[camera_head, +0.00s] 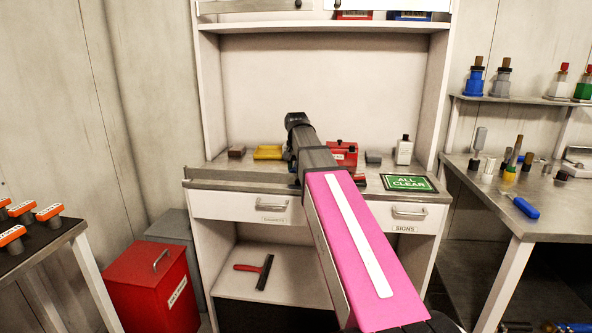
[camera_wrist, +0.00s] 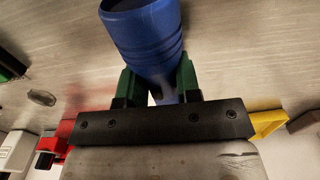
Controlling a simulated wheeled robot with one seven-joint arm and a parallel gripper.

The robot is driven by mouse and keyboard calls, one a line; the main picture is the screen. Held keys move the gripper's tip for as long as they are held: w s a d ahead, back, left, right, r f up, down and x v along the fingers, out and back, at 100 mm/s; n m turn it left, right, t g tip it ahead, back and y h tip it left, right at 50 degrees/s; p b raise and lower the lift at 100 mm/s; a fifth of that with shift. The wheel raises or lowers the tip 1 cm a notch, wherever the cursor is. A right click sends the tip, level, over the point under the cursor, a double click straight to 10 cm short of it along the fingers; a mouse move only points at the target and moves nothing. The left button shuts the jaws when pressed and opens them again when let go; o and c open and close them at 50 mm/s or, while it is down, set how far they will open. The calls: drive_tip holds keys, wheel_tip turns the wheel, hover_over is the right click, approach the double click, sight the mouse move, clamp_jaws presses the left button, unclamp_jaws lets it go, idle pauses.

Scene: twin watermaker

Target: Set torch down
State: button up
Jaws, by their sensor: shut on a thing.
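A blue ribbed torch (camera_wrist: 145,35) stands out between the two green fingers of my gripper (camera_wrist: 157,82) in the wrist view. The fingers are shut on its narrower body. The grey metal counter (camera_head: 225,172) fills the background of the wrist view; I cannot tell whether the torch touches it. In the head view my pink and grey arm reaches over the counter, and it hides the gripper and the torch.
A yellow tray (camera_head: 268,153), a red box (camera_head: 343,152), a white bottle (camera_head: 404,150) and a green ALL CLEAR sign (camera_head: 409,183) stand or lie on the counter. A shelf (camera_head: 330,27) runs above. A side bench (camera_head: 490,195) holds several tools.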

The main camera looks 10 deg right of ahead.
drive_tip(key=shift+f, duration=0.1)
drive_tip(key=o, duration=1)
drive_tip(key=shift+o, duration=0.2)
wheel_tip(320, 180, up, 12)
